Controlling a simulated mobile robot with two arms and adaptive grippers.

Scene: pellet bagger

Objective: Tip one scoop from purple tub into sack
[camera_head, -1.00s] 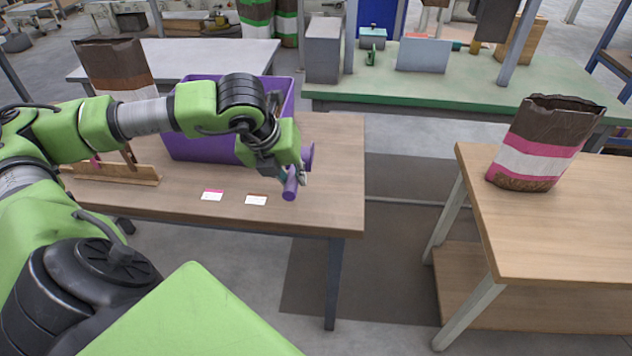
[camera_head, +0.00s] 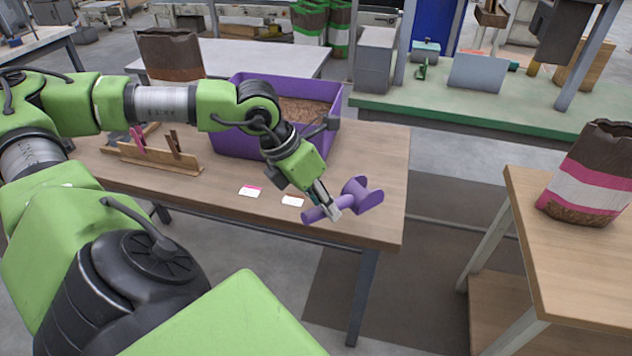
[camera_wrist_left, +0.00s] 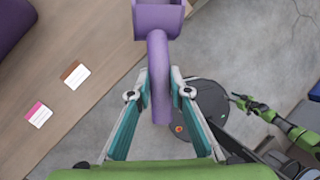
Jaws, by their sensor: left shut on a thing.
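My left gripper (camera_head: 328,203) is shut on the handle of a purple scoop (camera_head: 362,196), held near the front right of the left table. In the left wrist view the scoop's handle (camera_wrist_left: 160,80) lies between the fingers, with its bowl at the top edge. Whether the bowl holds pellets cannot be told. The purple tub (camera_head: 232,142) stands on the left table, with brown pellets inside, behind my left gripper. A brown, white and pink sack (camera_head: 590,170) stands open-topped on the right table. Another brown sack (camera_head: 170,55) stands at the back left.
A wooden rack (camera_head: 160,158) with clips and two small cards (camera_head: 250,191) are on the left table (camera_head: 385,165). A floor gap separates it from the right table (camera_head: 560,255). A green-topped bench (camera_head: 460,112) stands behind.

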